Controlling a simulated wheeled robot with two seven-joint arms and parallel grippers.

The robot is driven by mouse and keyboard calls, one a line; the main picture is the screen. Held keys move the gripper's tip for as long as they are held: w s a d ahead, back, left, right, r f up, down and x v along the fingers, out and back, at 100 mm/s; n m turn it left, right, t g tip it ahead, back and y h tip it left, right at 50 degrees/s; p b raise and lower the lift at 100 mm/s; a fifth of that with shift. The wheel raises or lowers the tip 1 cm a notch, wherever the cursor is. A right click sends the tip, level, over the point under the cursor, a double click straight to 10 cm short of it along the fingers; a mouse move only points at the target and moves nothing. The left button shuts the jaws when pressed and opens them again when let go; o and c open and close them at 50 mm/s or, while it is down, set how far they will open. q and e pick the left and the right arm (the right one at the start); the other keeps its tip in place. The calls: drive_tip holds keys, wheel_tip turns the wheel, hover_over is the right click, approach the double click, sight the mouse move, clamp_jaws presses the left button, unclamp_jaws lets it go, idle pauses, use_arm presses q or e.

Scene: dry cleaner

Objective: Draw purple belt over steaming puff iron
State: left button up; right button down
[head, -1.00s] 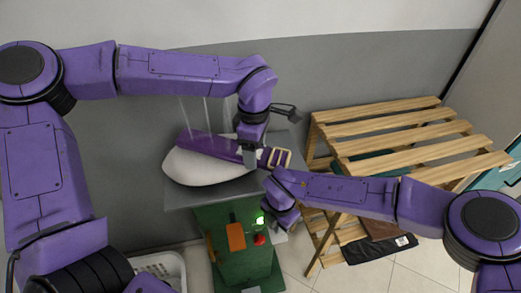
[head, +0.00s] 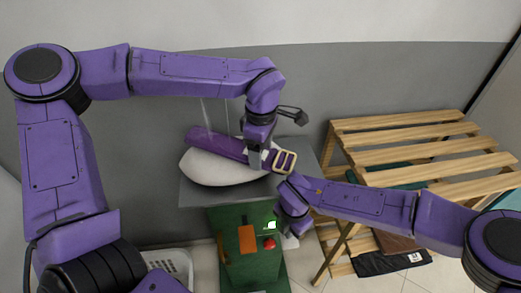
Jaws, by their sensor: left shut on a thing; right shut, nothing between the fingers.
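The purple belt (head: 216,144) lies across the top of the white puff iron (head: 215,169), its buckle (head: 285,162) at the right end. The puff iron is a rounded white form on a grey plate (head: 196,195) above a green stand. Thin steam streaks rise at its back left. My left gripper (head: 256,162) is shut on the purple belt near the buckle, over the right end of the iron. My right gripper (head: 289,236) is shut and empty, low in front of the stand's right side; its fingertips are mostly hidden by its own wrist.
The green stand (head: 227,221) has an orange panel, a lit green button and a red button. A slatted wooden rack (head: 395,124) stands at the right with folded dark cloths on lower slats. A white basket (head: 180,261) is on the floor at the lower left.

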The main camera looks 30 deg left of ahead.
sight(282, 161)
use_arm(q)
drive_tip(key=shift+w+d+f, duration=0.1)
drive_tip(key=shift+w+d, duration=0.05)
drive_tip(key=shift+d, duration=0.75)
drive_tip(key=shift+w+d, duration=0.2)
drive_tip(key=shift+d, duration=0.7)
drive_tip(key=shift+w+d+f, duration=0.1)
drive_tip(key=shift+w+d, duration=0.05)
drive_tip(key=shift+d, duration=0.75)
drive_tip(key=shift+s+a+r, duration=0.1)
drive_tip(key=shift+a, duration=0.75)
drive_tip(key=shift+s+a+f, duration=0.1)
drive_tip(key=shift+s+a, duration=0.1)
drive_tip(key=shift+a, duration=0.45)
drive_tip(key=shift+s+a+f, duration=0.1)
drive_tip(key=shift+s+a, duration=0.05)
drive_tip(key=shift+a, duration=0.5)
drive_tip(key=shift+s+a+f, duration=0.1)
drive_tip(key=shift+s+a, duration=0.1)
drive_tip(key=shift+a, duration=0.45)
drive_tip(key=shift+d, duration=0.15)
